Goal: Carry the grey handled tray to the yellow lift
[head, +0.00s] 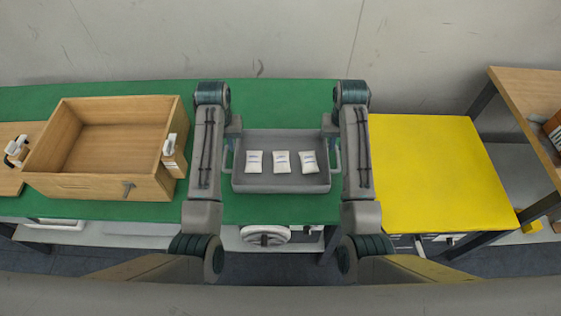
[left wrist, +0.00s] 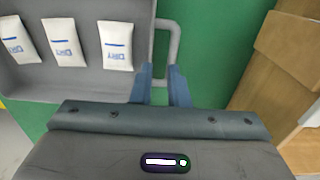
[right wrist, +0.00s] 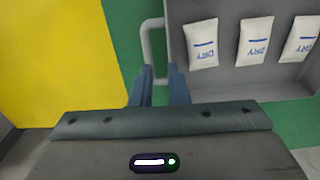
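The grey handled tray (head: 281,184) sits on the green tabletop and holds three white packets (head: 281,162) in a row. The left wrist view shows one side handle (left wrist: 177,42) of the tray, and the right wrist view shows the other handle (right wrist: 146,45). My left gripper (left wrist: 160,74) is open at the left handle, its two blue fingers apart. My right gripper (right wrist: 160,74) is open at the right handle, fingers also apart. The lower part of each handle is partly hidden by the fingers. The yellow lift (head: 435,170) is to the right of the green table, its top empty.
A wooden box (head: 100,185) stands on the green table (head: 270,95) at the left, with a white scanner-like device (head: 172,150) at its right edge. A wooden shelf (head: 525,100) is at the far right. A wall runs along the back.

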